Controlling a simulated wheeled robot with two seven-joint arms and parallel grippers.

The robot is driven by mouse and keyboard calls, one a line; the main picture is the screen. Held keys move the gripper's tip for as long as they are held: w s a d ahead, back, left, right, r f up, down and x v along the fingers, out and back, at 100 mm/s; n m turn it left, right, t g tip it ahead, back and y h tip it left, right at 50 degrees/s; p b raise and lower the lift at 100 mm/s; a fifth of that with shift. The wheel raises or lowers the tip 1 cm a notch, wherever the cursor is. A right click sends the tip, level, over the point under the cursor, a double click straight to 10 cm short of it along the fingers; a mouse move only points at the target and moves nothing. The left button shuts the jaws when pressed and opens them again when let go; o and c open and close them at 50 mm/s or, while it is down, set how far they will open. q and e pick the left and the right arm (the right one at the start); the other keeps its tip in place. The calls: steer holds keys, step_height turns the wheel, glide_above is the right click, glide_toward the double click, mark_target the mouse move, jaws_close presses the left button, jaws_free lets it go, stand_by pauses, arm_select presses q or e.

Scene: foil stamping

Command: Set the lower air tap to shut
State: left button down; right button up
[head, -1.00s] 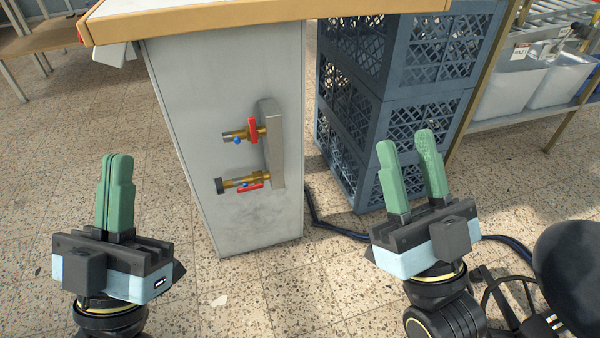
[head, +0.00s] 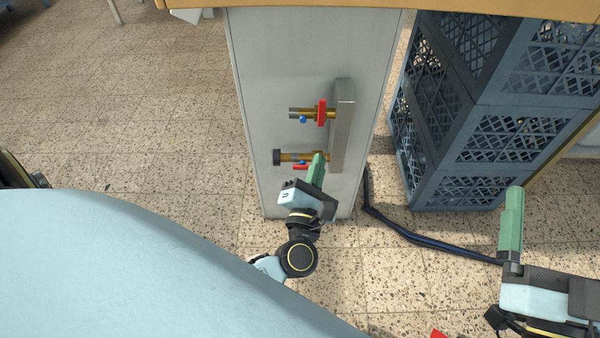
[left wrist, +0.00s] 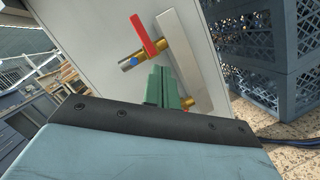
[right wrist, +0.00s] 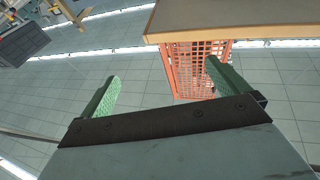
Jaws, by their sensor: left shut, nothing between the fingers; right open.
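The lower air tap (head: 290,157) is a brass fitting with a dark end on the side of a grey cabinet. Its red lever (head: 301,167) lies roughly along the pipe. The upper tap (head: 308,113) has its red lever across the pipe; it also shows in the left wrist view (left wrist: 143,37). My left gripper (head: 319,158) is shut and empty, its fingertips beside the right part of the lower tap; contact cannot be told. In the left wrist view the fingers (left wrist: 162,72) partly hide the lower tap (left wrist: 189,104). My right gripper (right wrist: 163,70) is open and empty.
A grey metal manifold (head: 343,125) joins both taps. Stacked blue crates (head: 465,135) stand to the right. A dark hose (head: 400,231) runs over the tiled floor. The right wrist view shows an orange crate (right wrist: 190,70) under a tabletop (right wrist: 240,18).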

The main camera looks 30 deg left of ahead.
arm_select(q)
step_height(320, 180, down, 16)
steer(key=s+a+n+g+y+p, duration=0.1)
steer(key=s+a+n+g, duration=0.2)
steer(key=n+g, duration=0.6)
steer(key=w+a+n+t+b, duration=0.1)
steer(key=w+a+t+b, duration=0.1)
steer(key=w+a, duration=0.3)
steer(key=shift+w+r+n+b, duration=0.4)
steer(key=shift+w+b, duration=0.2)
steer(key=shift+w, duration=1)
arm_select(e)
steer(key=shift+s+d+r+t+y, duration=0.1)
steer(key=shift+s+r+t+y, duration=0.1)
steer(key=shift+s+r+t, duration=0.35)
steer(key=shift+s+a+r+t+y, duration=0.1)
steer(key=shift+s+r+t+y, duration=0.15)
steer(key=shift+r+t, duration=0.5)
steer(key=shift+s+d+r+t+y, duration=0.1)
steer(key=shift+s+r+t+y, duration=0.05)
steer(key=shift+s+r+t, duration=0.4)
steer(key=shift+w+r, duration=0.1)
steer(key=shift+r, duration=0.05)
